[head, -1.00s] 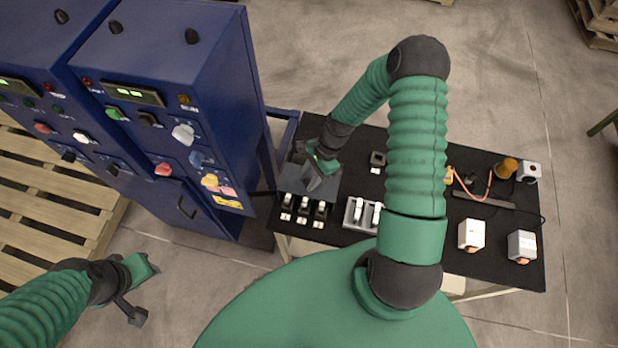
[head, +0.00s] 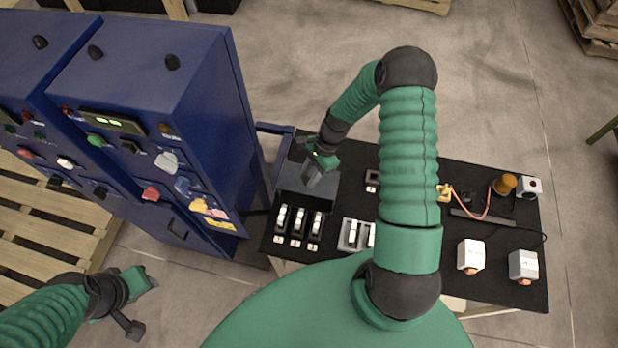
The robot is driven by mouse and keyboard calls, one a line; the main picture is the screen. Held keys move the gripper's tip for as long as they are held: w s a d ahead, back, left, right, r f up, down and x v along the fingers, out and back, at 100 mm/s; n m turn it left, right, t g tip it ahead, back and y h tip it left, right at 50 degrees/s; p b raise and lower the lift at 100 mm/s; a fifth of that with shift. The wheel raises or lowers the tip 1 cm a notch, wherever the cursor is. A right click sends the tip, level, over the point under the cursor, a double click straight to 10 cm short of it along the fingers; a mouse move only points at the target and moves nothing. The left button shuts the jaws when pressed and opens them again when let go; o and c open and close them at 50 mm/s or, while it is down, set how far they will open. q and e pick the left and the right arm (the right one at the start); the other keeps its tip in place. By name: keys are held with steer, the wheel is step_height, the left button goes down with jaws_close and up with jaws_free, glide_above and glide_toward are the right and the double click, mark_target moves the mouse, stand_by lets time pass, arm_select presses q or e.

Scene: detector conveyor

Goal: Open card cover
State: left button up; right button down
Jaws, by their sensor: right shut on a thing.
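The grey card cover (head: 293,178) is a flat panel at the left end of the black table, beside the blue cabinet. My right gripper (head: 313,178) points down at the cover from above and is shut on it. The fingertips are small and dark, so the exact grip point is hard to make out. My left gripper (head: 143,302) hangs over the floor at the lower left, its fingers spread and empty, away from the table.
The black table (head: 400,272) holds several white-and-black switches (head: 298,222), a double switch (head: 355,234), white boxes (head: 470,256), an orange knob (head: 505,184) and a red cable. The blue cabinet (head: 150,100) stands close on the left. My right arm hides the table's middle.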

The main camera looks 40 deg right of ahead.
steer(key=c, duration=1.2)
jaws_free()
steer(key=shift+a+r, duration=0.15)
steer(key=shift+a, duration=0.25)
steer(key=shift+o, duration=0.4)
steer(key=shift+d, duration=0.65)
steer(key=shift+d+r, duration=0.15)
steer(key=shift+d, duration=0.1)
arm_select(q)
steer(key=b+x, duration=0.2)
steer(key=shift+s+a+f+b, duration=0.1)
steer(key=shift+s+f+b, duration=0.1)
steer(key=shift+f+b, duration=0.25)
arm_select(e)
steer(key=v, duration=1.6)
arm_select(q)
steer(key=shift+a+f, duration=0.1)
steer(key=shift+a, duration=0.15)
arm_select(e)
steer(key=shift+a+r, duration=0.1)
steer(key=shift+a, duration=0.3)
